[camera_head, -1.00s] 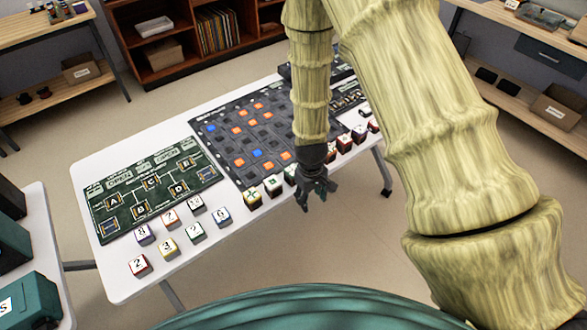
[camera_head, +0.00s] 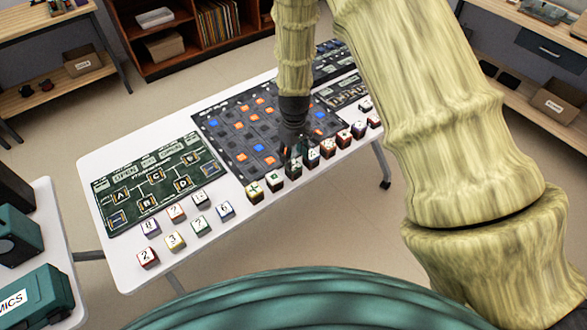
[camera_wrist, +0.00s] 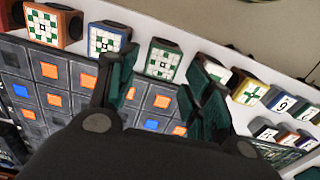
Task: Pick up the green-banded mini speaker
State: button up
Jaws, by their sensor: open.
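The green-banded mini speaker (camera_wrist: 161,60) is a small cube with a green-and-white patterned face and green edges. In the wrist view it shows between and beyond the two fingers of my gripper (camera_wrist: 160,92), which are apart with nothing held. In the head view the speaker (camera_head: 293,170) stands in the row along the table's near edge. My gripper (camera_head: 292,150) is just behind and above it there, partly overlapping it in the picture. I cannot tell whether the fingers touch it.
A blue-banded cube (camera_wrist: 108,40) and an orange-banded cube (camera_wrist: 55,25) stand to its left in the wrist view. A yellow-edged cube (camera_wrist: 249,88) stands to its right. The dark grid board (camera_head: 240,130) lies behind the row. Several number cubes (camera_head: 175,241) stand near the left.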

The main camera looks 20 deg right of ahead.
aim_at(294, 165)
jog(key=shift+s+a+f+p, duration=0.1)
jog(key=shift+s+f+p, duration=0.1)
jog(key=shift+f+p, duration=1.2)
jog(key=shift+f, duration=1.55)
jog(key=c, duration=0.8)
